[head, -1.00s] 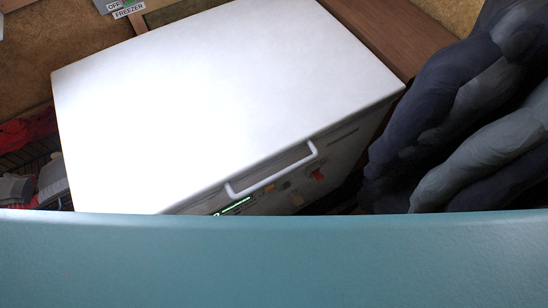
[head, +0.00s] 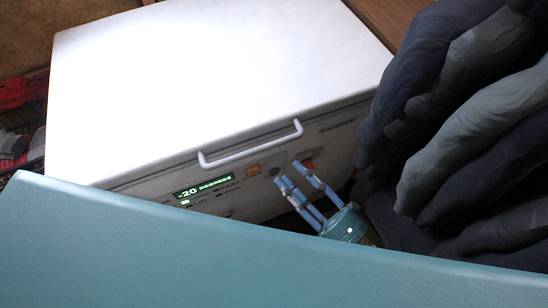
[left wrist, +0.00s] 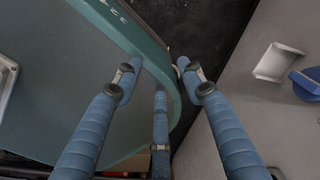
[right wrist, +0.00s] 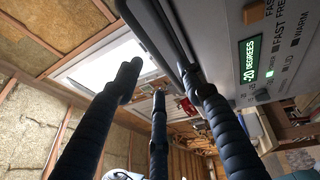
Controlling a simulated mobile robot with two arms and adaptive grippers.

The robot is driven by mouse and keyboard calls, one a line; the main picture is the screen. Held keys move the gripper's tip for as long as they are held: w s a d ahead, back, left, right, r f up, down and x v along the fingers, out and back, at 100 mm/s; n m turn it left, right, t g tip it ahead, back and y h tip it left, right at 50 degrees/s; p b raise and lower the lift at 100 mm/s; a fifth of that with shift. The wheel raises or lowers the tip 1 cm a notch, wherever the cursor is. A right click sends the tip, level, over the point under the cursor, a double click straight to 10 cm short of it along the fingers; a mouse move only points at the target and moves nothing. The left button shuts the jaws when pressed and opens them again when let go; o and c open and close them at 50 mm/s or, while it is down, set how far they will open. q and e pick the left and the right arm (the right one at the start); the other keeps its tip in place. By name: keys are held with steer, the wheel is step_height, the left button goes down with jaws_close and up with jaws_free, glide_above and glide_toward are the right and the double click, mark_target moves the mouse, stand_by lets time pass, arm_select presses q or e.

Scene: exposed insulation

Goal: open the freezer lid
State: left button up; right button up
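The white chest freezer's lid (head: 200,75) is closed in the head view. Its white bar handle (head: 250,146) runs along the lid's front edge. Below it, the freezer front carries a lit green display (head: 204,187), which also shows in the right wrist view (right wrist: 250,58). My right gripper (head: 289,172) is just below and right of the handle, in front of the panel, apart from the handle. Its fingers are spread and empty in the right wrist view (right wrist: 160,72). My left gripper (left wrist: 158,68) is open and empty in the left wrist view, outside the head view.
Dark, bulky padded shapes (head: 460,130) crowd the freezer's right side. Red items (head: 20,93) lie on a rack at the left. A wooden surface (head: 385,22) is behind the freezer's right corner. My teal body hides the lower part of the head view.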

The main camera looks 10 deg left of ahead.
mark_target(260, 151)
steer(key=shift+n+g, duration=0.3)
steer(key=shift+n, duration=0.1)
steer(key=x, duration=0.6)
steer(key=r+p+x, duration=0.1)
steer(key=x, duration=0.2)
steer(key=shift+s+a+r, duration=0.15)
steer(key=shift+a, duration=0.3)
steer(key=shift+w+a, duration=0.35)
steer(key=shift+a, duration=0.2)
arm_select(q)
steer(key=shift+a+r, duration=0.3)
steer(key=shift+a, duration=0.25)
steer(key=shift+a, duration=0.1)
arm_select(e)
jaws_close()
